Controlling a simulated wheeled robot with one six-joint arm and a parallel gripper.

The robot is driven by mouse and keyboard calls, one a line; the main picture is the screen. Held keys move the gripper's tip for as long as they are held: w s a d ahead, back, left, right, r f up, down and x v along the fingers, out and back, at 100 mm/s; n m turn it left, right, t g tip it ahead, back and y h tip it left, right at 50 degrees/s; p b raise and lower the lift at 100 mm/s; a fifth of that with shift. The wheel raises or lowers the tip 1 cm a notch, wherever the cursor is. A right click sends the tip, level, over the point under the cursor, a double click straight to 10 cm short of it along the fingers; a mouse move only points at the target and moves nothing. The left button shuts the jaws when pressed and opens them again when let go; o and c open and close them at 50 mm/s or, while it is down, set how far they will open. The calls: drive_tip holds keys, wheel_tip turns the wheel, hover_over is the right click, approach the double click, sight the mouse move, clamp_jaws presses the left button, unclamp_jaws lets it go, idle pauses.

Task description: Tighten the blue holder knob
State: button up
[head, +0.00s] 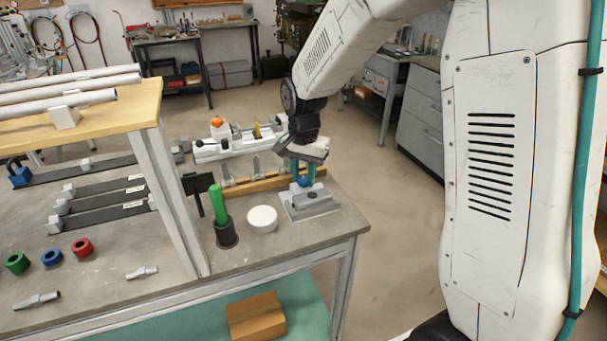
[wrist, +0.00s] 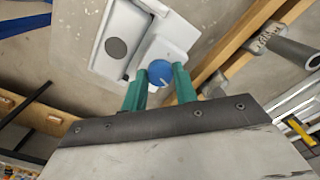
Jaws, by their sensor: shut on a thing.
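The blue holder knob (head: 304,182) sits on a grey holder block (head: 312,204) at the right end of the bench. In the wrist view the blue knob (wrist: 160,72) is round with a pale line on its top, and it lies between the teal fingertips. My gripper (wrist: 160,78) is shut on the knob, one finger on each side. In the head view my gripper (head: 303,172) reaches down onto the knob from above. The holder's pale body (wrist: 118,42) with a dark round spot shows beside the knob. The knob's underside is hidden.
A white round disc (head: 262,219) and a green-handled tool in a black cup (head: 226,232) stand left of the holder. A wooden rail (head: 262,183) with metal pieces runs behind it. A raised shelf (head: 110,110) carries pipes. The bench edge is close on the right.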

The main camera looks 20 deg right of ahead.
sight(304, 181)
idle(0.4)
drive_tip(key=o, duration=0.7)
drive_tip(key=shift+r, duration=0.1)
wheel_tip(304, 181, up, 8)
drive_tip(key=shift+f, duration=0.15)
drive_tip(key=shift+s+f+n, duration=0.2)
drive_tip(key=shift+s+n, duration=0.15)
drive_tip(key=shift+n, duration=0.25)
drive_tip(key=s+d+r+n, duration=0.1)
drive_tip(key=s+r+n, duration=0.1)
drive_tip(key=s, duration=0.8)
drive_tip(key=s+d+r+n, duration=0.1)
drive_tip(key=s+r+n, duration=0.2)
drive_tip(key=s, duration=0.6)
drive_tip(key=s+d+r+n+t, duration=0.1)
drive_tip(key=s+r+n, duration=0.1)
drive_tip(key=s, duration=0.8)
drive_tip(key=shift+s+r+n, duration=0.15)
drive_tip(key=shift+s+n, duration=0.15)
